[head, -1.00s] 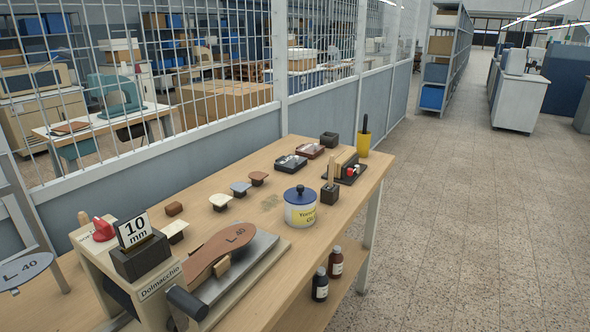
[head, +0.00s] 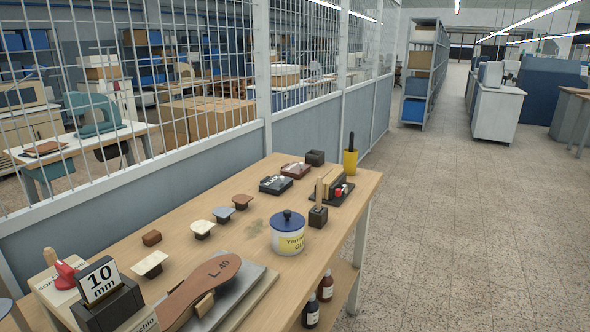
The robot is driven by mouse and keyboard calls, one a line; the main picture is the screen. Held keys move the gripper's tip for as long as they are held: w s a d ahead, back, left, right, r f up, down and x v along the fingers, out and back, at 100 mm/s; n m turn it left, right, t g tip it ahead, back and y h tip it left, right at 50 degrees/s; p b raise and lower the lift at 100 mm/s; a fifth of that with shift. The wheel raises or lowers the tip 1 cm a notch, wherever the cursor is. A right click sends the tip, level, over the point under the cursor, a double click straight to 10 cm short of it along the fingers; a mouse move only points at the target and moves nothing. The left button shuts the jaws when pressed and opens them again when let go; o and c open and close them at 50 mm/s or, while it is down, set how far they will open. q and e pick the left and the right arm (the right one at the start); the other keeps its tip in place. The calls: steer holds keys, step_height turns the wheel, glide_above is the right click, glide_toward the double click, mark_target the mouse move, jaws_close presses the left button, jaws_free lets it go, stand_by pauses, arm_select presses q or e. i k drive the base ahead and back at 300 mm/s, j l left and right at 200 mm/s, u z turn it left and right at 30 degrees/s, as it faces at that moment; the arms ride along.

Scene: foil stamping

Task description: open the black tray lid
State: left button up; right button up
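A small flat black tray (head: 276,185) lies on the far half of the wooden workbench. Its top carries light marks. It looks closed, but it is too small to make out the lid edge. A similar dark red tray (head: 296,170) lies just behind it to the right. Neither of my grippers is in view.
The wooden workbench (head: 190,218) also holds a blue-lidded glue jar (head: 288,235), a stamp rack (head: 334,188), a yellow cup (head: 350,162), several small stamps and a brown sole (head: 200,290). A mesh partition stands behind it. The floor to the right is clear.

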mark_target(277, 182)
steer(key=i+l+u, duration=0.1)
steer(key=u, duration=0.4)
steer(key=l+u, duration=0.2)
steer(key=u, duration=0.3)
steer(key=i+l+u, duration=0.15)
steer(key=l+u, duration=0.25)
steer(key=l, duration=0.55)
steer(key=l+u, duration=0.4)
steer(key=l, duration=0.6)
